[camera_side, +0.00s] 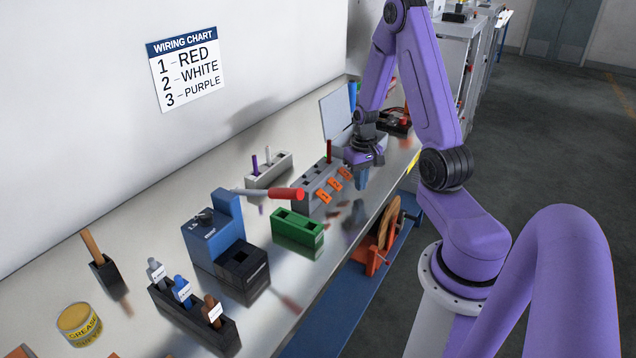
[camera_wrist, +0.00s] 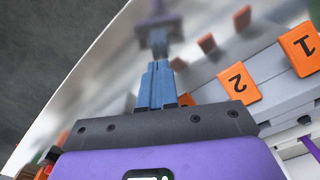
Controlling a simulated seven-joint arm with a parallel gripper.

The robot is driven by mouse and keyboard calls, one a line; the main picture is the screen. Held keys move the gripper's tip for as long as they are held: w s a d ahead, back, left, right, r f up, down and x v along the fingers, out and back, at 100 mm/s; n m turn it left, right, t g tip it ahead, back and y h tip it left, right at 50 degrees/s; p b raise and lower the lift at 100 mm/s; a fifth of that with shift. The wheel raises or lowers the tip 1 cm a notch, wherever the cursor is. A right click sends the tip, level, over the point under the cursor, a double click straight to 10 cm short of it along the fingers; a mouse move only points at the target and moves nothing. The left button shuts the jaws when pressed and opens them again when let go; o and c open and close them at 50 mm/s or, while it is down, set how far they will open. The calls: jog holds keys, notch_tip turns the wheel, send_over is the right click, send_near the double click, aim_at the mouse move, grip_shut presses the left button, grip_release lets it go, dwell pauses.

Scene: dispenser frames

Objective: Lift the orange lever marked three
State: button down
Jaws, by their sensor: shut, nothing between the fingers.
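A grey dispenser (camera_side: 312,180) stands on the shiny bench with a row of orange levers on its front. In the wrist view the orange lever marked one (camera_wrist: 302,47) is at upper right and the lever marked two (camera_wrist: 238,82) is left of it. An orange sliver (camera_wrist: 186,100) shows beside my fingers, probably the lever marked three, mostly hidden by my gripper. In the side view the farthest orange lever (camera_side: 346,173) is nearest my gripper (camera_side: 361,183). My gripper's blue fingers (camera_wrist: 157,86) are shut and empty, pointing down in front of the dispenser's far end.
A red rod (camera_side: 329,150) stands in the dispenser. A pale holder (camera_side: 268,172) with purple and white rods is behind it. A green block (camera_side: 297,228) and a blue press (camera_side: 212,232) with a red handle (camera_side: 286,193) stand nearer. The bench edge is close to my gripper.

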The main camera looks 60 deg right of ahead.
jog(key=shift+w, duration=0.75)
dwell(0.6)
jog(key=shift+d+r, duration=0.1)
jog(key=shift+r, duration=0.5)
dwell(0.5)
jog(key=shift+s+r, duration=0.3)
jog(key=shift+r, duration=0.4)
dwell(0.8)
jog(key=shift+w+r, duration=0.2)
jog(key=shift+r, duration=0.4)
dwell(0.5)
jog(key=shift+s+r, duration=0.1)
jog(key=shift+r, duration=0.25)
dwell(0.3)
jog(key=shift+s, duration=0.8)
jog(key=shift+r, duration=2.5)
